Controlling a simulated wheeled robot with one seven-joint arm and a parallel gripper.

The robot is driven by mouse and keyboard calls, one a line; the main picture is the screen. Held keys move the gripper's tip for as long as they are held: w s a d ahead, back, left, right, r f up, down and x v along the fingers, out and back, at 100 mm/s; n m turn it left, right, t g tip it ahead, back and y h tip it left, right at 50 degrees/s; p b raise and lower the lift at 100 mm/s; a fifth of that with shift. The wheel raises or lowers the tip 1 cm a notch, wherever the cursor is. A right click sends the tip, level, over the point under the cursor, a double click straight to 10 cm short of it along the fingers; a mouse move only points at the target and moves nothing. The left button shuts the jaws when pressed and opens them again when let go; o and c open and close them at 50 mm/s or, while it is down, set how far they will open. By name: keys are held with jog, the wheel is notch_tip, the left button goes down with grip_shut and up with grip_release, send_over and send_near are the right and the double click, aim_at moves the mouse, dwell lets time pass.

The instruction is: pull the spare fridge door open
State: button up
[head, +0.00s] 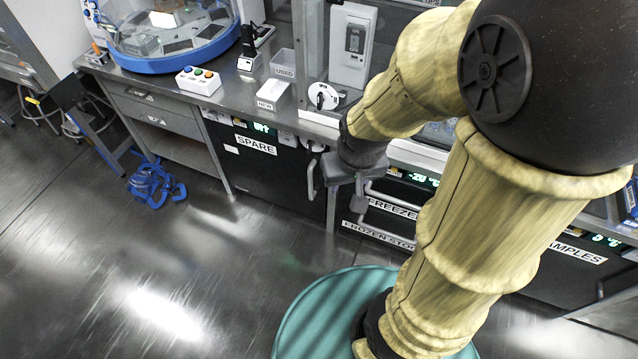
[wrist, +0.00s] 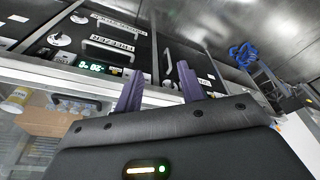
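The spare fridge is a dark-fronted unit under the bench, with a white SPARE label (head: 256,145). Its door (head: 268,178) looks shut. A vertical grey door handle (head: 311,180) is near the door's right edge. My gripper (head: 346,194) hangs just right of that handle, in front of the strip between the spare fridge and the freezer, and appears apart from the handle. In the wrist view, my gripper (wrist: 160,68) has two purple fingers spread apart with nothing between them. My own arm hides part of the freezer front in the head view.
The freezer handle (head: 392,205) juts out just right of my gripper. A blue coiled strap (head: 155,182) lies on the floor at left. The bench above holds a button box (head: 198,81) and trays. Floor before the spare fridge is clear.

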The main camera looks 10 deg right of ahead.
jog(key=w+a+f+m+t+h+b, duration=0.1)
jog(key=w+f+t+b, duration=0.3)
jog(key=w+f+b, duration=0.4)
jog(key=w+a+f+m+t+h+b, duration=0.2)
jog(key=w+f+b, duration=0.6)
jog(key=f+b, duration=1.4)
jog(key=w+a+f+m+t+h+b, duration=0.2)
jog(key=w+a+f+t+h+b, duration=0.2)
jog(key=f+b, duration=1.1)
jog(key=w+f+t, duration=0.3)
jog(key=w+f, duration=0.2)
jog(key=f, duration=0.8)
jog(key=shift+a+t+h+b, duration=0.2)
jog(key=shift+t+h+b, duration=0.1)
jog(key=shift+t+b, duration=0.1)
